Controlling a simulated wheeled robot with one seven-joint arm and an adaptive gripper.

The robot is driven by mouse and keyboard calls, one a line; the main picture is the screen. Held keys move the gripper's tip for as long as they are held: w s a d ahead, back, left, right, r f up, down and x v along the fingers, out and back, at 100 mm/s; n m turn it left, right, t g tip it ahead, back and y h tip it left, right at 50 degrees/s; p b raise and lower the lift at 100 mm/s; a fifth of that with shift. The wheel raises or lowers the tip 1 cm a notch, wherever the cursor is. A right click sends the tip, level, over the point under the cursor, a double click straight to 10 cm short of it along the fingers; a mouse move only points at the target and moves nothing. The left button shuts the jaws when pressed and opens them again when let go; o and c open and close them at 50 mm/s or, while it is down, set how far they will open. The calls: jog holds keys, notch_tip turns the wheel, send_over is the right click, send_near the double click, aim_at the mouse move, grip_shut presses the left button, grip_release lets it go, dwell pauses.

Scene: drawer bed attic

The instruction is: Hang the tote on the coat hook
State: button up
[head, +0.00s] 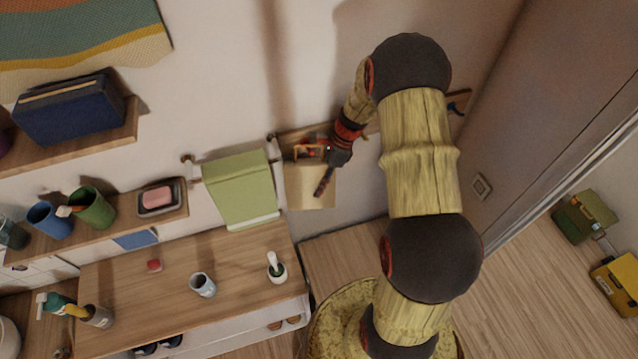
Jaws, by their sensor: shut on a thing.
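The tote (302,188) is a tan, boxy bag with a brown-orange handle at its top. It hangs upright close to the wall, below the left part of a wooden hook rail (290,131). My gripper (312,152) is shut on the tote at its handle; my arm comes in from the right. A dark coat hook (453,106) shows at the rail's right end, and a small peg (271,138) at its left end. The middle of the rail is hidden behind my arm. I cannot tell whether the handle touches a hook.
A green towel (240,188) hangs on a bar just left of the tote. Below is a wooden counter (225,265) with a cup (203,285) and a brush in a pot (277,270). Shelves with cups stand at left. A tall brown panel (545,90) stands at right.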

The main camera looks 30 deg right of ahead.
aim_at(318, 166)
dwell(0.4)
jog(key=o, duration=1.5)
notch_tip(318, 166, up, 10)
jog(key=shift+r, duration=0.1)
